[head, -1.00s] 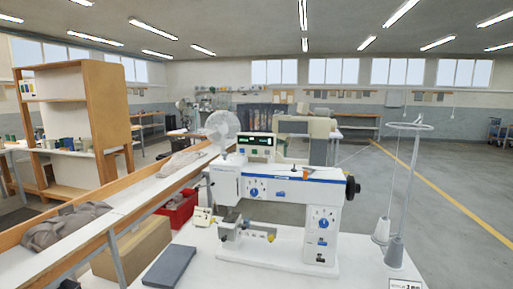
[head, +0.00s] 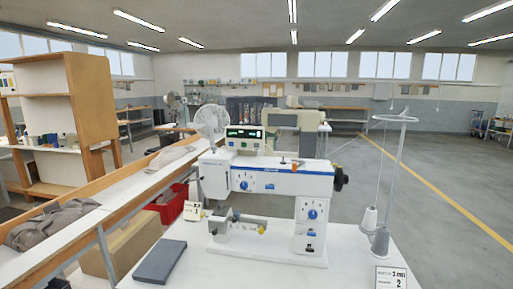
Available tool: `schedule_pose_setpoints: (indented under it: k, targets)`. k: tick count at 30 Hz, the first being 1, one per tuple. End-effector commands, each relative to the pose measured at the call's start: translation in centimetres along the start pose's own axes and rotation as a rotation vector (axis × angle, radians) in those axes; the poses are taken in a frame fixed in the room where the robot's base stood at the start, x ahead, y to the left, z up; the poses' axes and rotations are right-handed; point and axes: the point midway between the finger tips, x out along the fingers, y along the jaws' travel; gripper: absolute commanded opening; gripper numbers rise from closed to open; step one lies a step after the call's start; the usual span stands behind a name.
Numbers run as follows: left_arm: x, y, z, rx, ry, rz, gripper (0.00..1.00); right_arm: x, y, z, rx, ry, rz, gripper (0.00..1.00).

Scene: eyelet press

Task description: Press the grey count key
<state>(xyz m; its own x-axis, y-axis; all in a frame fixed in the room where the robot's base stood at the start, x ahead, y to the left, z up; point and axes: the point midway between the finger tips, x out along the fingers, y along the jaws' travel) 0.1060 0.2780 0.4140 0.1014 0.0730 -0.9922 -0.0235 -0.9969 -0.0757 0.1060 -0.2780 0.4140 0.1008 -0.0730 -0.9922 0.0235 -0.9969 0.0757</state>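A white sewing-type machine (head: 275,181) with blue dials stands on the white table. Above and behind its arm is a pale control box (head: 246,148) with a lit green display (head: 243,133). A row of small keys sits under the display, some of them green. They are too small to tell which one is the grey count key. Neither of my grippers can be made out. A small dark shape at the bottom left edge cannot be identified.
A dark flat pad (head: 160,261) lies on the table (head: 225,275) left of the machine. A thread stand (head: 390,180) with cones and a small sign (head: 391,278) are at the right. A red crate (head: 172,205) is behind left. The table front is clear.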

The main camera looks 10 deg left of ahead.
Motion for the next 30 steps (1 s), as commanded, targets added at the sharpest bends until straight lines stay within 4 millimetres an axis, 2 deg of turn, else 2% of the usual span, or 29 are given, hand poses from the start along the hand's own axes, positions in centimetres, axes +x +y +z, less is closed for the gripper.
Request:
schedule_pose_setpoints:
  k: [1,4,5,30]
  targets:
    - [0.0,0.0,0.01,0.0,0.0,0.0,0.14,0.0,0.0,0.0,0.0,0.0,0.0,0.4]
    - [0.0,0.0,0.02,0.0,0.0,0.0,0.01,0.0,0.0,0.01,0.0,0.0,0.0,0.4]
    - [0.0,0.0,0.02,0.0,0.0,0.0,0.0,0.0,0.0,0.01,0.0,0.0,0.0,0.4]
    - [0.0,-0.02,0.05,0.0,-0.001,0.0,0.0,0.0,0.02,0.0,0.0,0.0,0.0,0.4]
